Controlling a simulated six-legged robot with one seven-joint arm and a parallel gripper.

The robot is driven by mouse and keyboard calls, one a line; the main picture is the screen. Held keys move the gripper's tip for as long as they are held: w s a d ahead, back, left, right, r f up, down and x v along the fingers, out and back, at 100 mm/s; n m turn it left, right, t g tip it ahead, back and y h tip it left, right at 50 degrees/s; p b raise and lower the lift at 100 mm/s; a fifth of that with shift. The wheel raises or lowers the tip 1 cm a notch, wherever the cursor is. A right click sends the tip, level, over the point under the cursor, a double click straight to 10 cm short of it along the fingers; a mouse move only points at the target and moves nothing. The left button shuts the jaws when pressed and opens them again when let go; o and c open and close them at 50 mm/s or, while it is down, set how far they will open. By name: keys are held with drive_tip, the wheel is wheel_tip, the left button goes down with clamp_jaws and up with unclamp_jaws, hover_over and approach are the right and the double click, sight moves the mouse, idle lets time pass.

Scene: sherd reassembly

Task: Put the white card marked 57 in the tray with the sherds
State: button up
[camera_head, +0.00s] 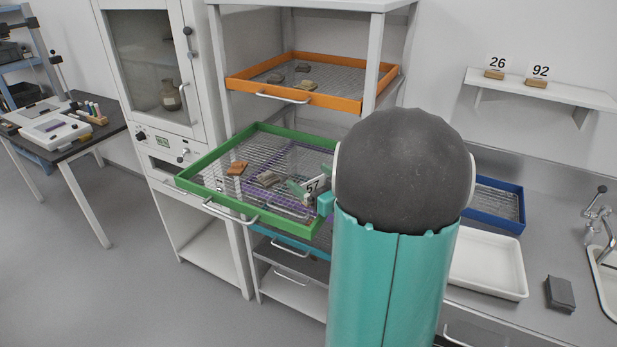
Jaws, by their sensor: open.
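The white card marked 57 (314,184) stands roughly upright at the right part of the green-rimmed mesh tray (208,157). The tray is pulled out from the rack and holds an orange-brown sherd (237,168) and a greyish-beige sherd (267,178) left of the card. My gripper (309,194) is open at the card, with a finger showing on each side of it. My arm hides the tray's right end and part of the gripper. The card's foot is too small and covered to tell whether it touches the mesh.
An orange tray (300,95) with several sherds sits on the shelf above. Cards 26 (497,64) and 92 (540,72) stand on a wall shelf (570,94). A blue tray (498,206) and white basin (488,265) lie on the right counter. Floor at left is clear.

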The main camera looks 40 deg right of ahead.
drive_tip(key=s, duration=1)
drive_tip(key=w+a+r+m+g+h, duration=0.2)
drive_tip(key=w+a+r+g+h, duration=0.25)
drive_tip(key=w+a+g, duration=0.35)
drive_tip(key=s+a+n+g+y, duration=0.1)
drive_tip(key=s+a, duration=0.3)
drive_tip(key=a, duration=0.4)
drive_tip(key=s+a+g+y, duration=0.2)
drive_tip(key=s+a, duration=0.2)
drive_tip(key=a, duration=0.4)
drive_tip(key=s+a+f+n+g+y, duration=0.1)
drive_tip(key=s+a+y, duration=0.1)
drive_tip(key=s+a, duration=0.3)
drive_tip(key=a, duration=0.3)
drive_tip(key=shift+n, duration=0.3)
drive_tip(key=shift+d+f+y, duration=0.1)
drive_tip(key=shift+y, duration=0.15)
